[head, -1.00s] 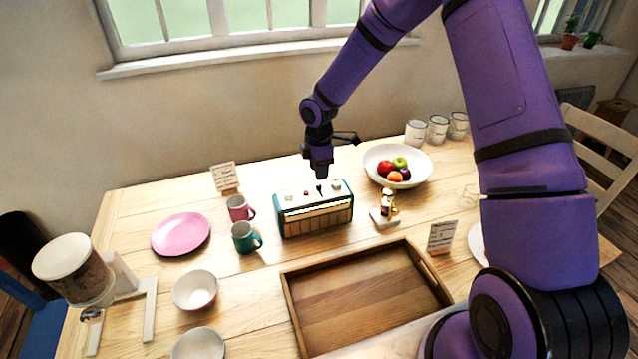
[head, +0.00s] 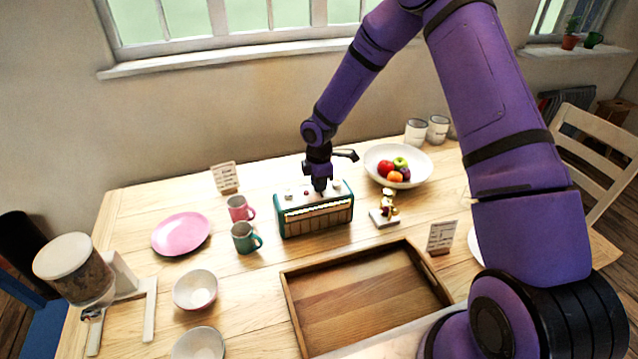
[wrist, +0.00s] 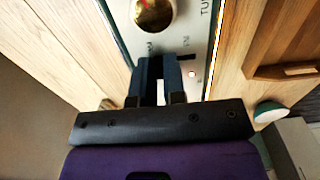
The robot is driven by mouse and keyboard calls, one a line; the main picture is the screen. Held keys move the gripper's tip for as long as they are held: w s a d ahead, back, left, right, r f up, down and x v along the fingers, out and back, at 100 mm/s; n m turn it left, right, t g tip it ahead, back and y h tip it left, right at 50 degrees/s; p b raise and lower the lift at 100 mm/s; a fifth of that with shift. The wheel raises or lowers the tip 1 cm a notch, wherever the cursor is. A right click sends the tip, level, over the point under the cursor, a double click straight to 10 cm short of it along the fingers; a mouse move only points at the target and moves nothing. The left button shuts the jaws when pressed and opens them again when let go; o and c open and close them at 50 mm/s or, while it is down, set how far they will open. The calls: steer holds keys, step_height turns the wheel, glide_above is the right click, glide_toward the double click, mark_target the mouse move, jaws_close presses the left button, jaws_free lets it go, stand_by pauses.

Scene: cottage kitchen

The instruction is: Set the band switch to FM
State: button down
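The radio is a teal box with a pale top and a ribbed front (head: 318,219), standing on the table in the head view. In the wrist view its pale top (wrist: 198,52) shows a gold knob (wrist: 154,14), part of a "TU" label and small lettering that looks like "FM" beside the fingers. My gripper (head: 319,188) points down at the middle of the radio's top. In the wrist view its two dark fingers (wrist: 162,62) are close together over the top, with a narrow light gap between them. The band switch is hidden by the fingers, so any grip on it is unclear.
Pink and teal mugs (head: 240,208) (head: 245,238) stand left of the radio. A wooden tray (head: 290,305) lies in front. A card stand (head: 225,177) is behind left.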

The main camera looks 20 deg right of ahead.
mark_target(323, 197)
steer(key=shift+s, duration=1.65)
steer(key=c, duration=1.2)
jaws_free()
step_height(323, 197, up, 11)
steer(key=shift+f, duration=0.1)
